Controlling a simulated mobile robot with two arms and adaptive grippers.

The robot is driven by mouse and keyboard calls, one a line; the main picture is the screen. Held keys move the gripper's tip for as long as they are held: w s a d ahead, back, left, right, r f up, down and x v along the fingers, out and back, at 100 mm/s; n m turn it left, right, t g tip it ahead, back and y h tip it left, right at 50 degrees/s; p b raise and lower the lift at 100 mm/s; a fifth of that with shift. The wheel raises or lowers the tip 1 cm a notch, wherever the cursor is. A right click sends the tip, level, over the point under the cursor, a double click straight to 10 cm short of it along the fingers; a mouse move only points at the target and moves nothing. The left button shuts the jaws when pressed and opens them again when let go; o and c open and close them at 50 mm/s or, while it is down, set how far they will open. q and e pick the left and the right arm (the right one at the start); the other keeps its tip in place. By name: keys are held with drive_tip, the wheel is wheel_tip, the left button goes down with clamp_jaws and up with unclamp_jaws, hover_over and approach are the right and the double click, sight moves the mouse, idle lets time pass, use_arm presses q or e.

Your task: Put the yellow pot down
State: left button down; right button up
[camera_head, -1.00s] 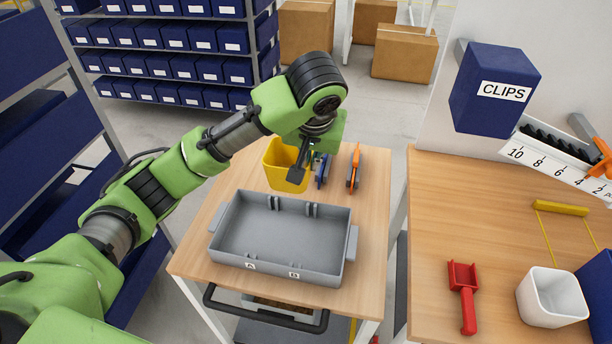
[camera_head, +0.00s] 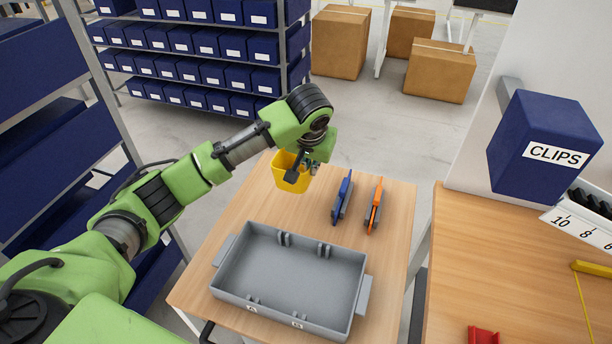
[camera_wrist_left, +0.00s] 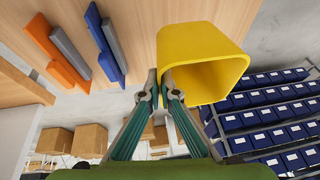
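The yellow pot (camera_head: 291,176) is at the far left corner of the small wooden table (camera_head: 395,255). My left gripper (camera_head: 300,167) is at the pot's rim. In the left wrist view the pot (camera_wrist_left: 205,48) shows its open mouth, and the left gripper's fingertips (camera_wrist_left: 160,84) are closed together on the near edge of its wall. I cannot tell whether the pot's base touches the table. My right gripper is not in view.
A blue clamp (camera_head: 342,198) and an orange clamp (camera_head: 374,207) lie right of the pot. A grey tray (camera_head: 236,298) stands in front. Bare tabletop lies between pot, tray and clamps. A workbench (camera_head: 455,270) with a blue CLIPS bin (camera_head: 540,140) is at right.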

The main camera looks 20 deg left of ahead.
use_arm(q)
drive_tip(key=shift+w+a+f, duration=0.3)
drive_tip(key=shift+f, duration=0.15)
drive_tip(key=shift+w+a+f, duration=0.25)
drive_tip(key=shift+a+f, duration=0.05)
drive_tip(key=shift+f, duration=0.15)
drive_tip(key=shift+w+a+f, duration=0.15)
drive_tip(key=shift+f, duration=0.1)
drive_tip(key=f+p, duration=0.1)
drive_tip(key=f, duration=0.2)
drive_tip(key=shift+w+a+p, duration=0.15)
drive_tip(key=shift+a+p, duration=0.15)
drive_tip(key=shift+p, duration=0.1)
drive_tip(key=shift+f, duration=0.45)
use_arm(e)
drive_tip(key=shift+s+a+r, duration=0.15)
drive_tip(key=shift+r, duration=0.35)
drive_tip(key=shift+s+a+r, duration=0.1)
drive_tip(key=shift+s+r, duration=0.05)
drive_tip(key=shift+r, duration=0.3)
use_arm(q)
drive_tip(key=c, duration=2.3)
unclamp_jaws()
drive_tip(key=shift+f, duration=0.1)
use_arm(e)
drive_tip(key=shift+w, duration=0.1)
